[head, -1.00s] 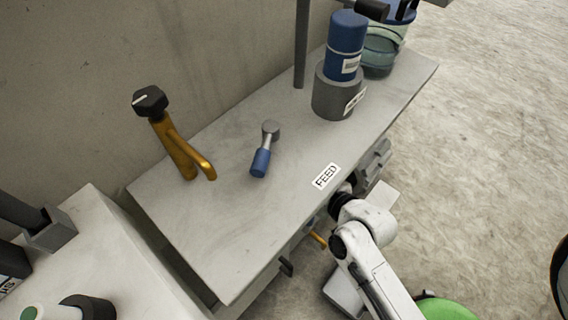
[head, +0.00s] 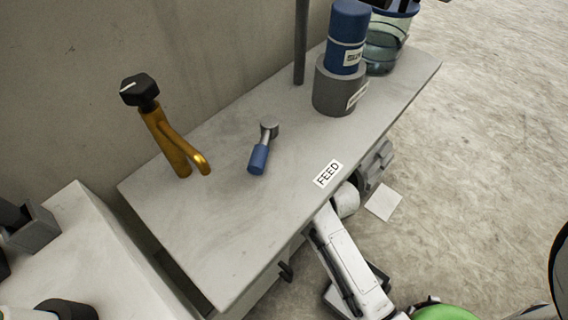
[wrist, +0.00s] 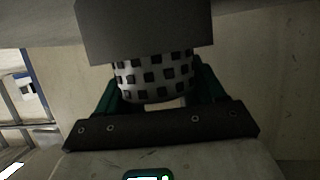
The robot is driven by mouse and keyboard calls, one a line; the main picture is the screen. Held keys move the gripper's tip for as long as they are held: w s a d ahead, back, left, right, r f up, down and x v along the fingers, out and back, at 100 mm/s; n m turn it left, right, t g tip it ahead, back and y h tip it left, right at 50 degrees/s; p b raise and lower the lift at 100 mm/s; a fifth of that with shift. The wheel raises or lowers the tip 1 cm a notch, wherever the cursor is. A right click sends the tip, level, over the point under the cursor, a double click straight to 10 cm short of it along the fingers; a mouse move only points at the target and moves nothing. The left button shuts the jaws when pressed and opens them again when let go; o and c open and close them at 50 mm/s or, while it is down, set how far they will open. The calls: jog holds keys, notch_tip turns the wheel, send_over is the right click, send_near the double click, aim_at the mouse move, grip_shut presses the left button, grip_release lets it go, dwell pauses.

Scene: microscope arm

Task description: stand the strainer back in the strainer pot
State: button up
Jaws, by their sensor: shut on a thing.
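In the wrist view my gripper (wrist: 156,88) is shut on a white cylinder with rows of dark square holes, which looks like the strainer (wrist: 153,76). The green fingers stand on both sides of it. A plain grey block (wrist: 145,32) covers its upper end; I cannot tell whether the strainer is inside it, joined to it or only behind it. I cannot tell for sure which thing is the strainer pot.
The bench (head: 215,235) carries an orange tap (head: 170,140), a blue-handled tool (head: 260,155), and a grey labelled cup (head: 335,92) with a blue cylinder (head: 347,40) in it. A clear blue-rimmed container (head: 385,48) stands at the far end. Grey fittings (head: 376,165) stick out under the FEED label.

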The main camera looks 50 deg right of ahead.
jog(key=o, duration=1.2)
jog(key=shift+s+r, duration=0.1)
jog(key=shift+r, duration=0.05)
jog(key=p+v, duration=0.2)
jog(key=v, duration=1)
